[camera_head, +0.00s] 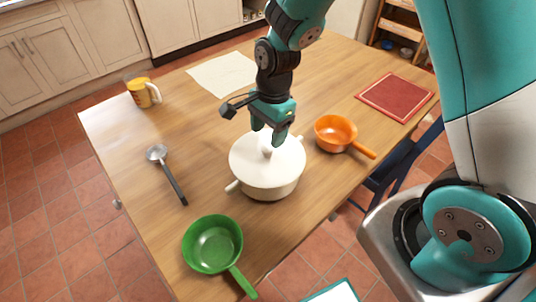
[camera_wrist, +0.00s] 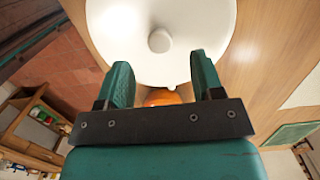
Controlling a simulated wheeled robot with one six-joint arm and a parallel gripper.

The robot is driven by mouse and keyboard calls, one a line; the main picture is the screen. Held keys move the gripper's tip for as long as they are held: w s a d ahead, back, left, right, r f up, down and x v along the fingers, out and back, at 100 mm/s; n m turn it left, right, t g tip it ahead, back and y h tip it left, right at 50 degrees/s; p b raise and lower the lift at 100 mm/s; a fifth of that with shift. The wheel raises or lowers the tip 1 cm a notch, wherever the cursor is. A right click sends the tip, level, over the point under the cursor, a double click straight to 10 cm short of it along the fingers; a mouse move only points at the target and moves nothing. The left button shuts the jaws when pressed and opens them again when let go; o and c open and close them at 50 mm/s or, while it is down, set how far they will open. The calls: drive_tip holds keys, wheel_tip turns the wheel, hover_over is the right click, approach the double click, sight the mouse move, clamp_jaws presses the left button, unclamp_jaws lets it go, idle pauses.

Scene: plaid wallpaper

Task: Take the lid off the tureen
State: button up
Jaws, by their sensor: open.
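The white tureen (camera_head: 268,189) stands on the wooden table with its white lid (camera_head: 250,157) on top. The lid has a round knob (camera_head: 267,151), which also shows in the wrist view (camera_wrist: 160,40). My gripper (camera_head: 270,139) is above the lid, with its fingertips close to the knob in the head view. In the wrist view my open gripper (camera_wrist: 160,72) points at the lid (camera_wrist: 200,22), and the knob lies beyond the fingertips, roughly midway between them. I cannot tell whether a finger touches the lid. Nothing is between the fingers.
An orange pan (camera_head: 335,131) stands close to the tureen's right and a green pan (camera_head: 213,243) at its front left. A ladle (camera_head: 167,174), a yellow mug (camera_head: 141,93), a pale sheet (camera_head: 222,75) and a red mat (camera_head: 396,96) lie farther off. The table's left middle is free.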

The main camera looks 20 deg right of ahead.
sight(268, 148)
wheel_tip(268, 148, down, 5)
drive_tip(key=shift+a+f+p, duration=0.1)
drive_tip(key=shift+f+p, duration=0.05)
drive_tip(key=shift+p, duration=0.25)
drive_tip(key=shift+c, duration=0.2)
drive_tip(key=c, duration=1.1)
